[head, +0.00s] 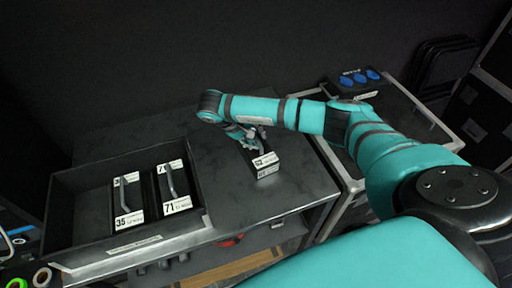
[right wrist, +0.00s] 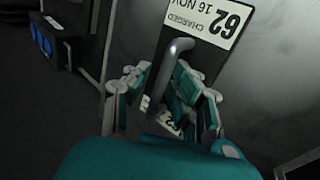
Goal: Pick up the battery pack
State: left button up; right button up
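The battery pack labelled 62 (head: 265,161) is a dark block with white labels and a grey handle. It stands on the dark worktop right of the tray. In the right wrist view its label (right wrist: 208,20) reads 62, charged, 16 NOV, upside down, and its handle (right wrist: 172,57) rises toward me. My right gripper (head: 249,139) is at this pack from above. In the right wrist view its fingers (right wrist: 160,88) are apart, one on each side of the handle. Two similar packs, 35 (head: 128,218) and 71 (head: 176,203), stand in the tray. My left gripper is not in view.
The dark tray (head: 75,196) is on the left of the worktop (head: 235,196). A black box with blue round sockets (head: 355,80) stands on a case at the back right. Tape rolls (head: 42,276) lie at the lower left. Worktop around the pack is clear.

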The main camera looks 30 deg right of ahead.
grip_shut()
dwell(0.3)
jog(key=shift+w+r, duration=0.1)
jog(key=shift+w, duration=0.05)
jog(key=shift+r, duration=0.1)
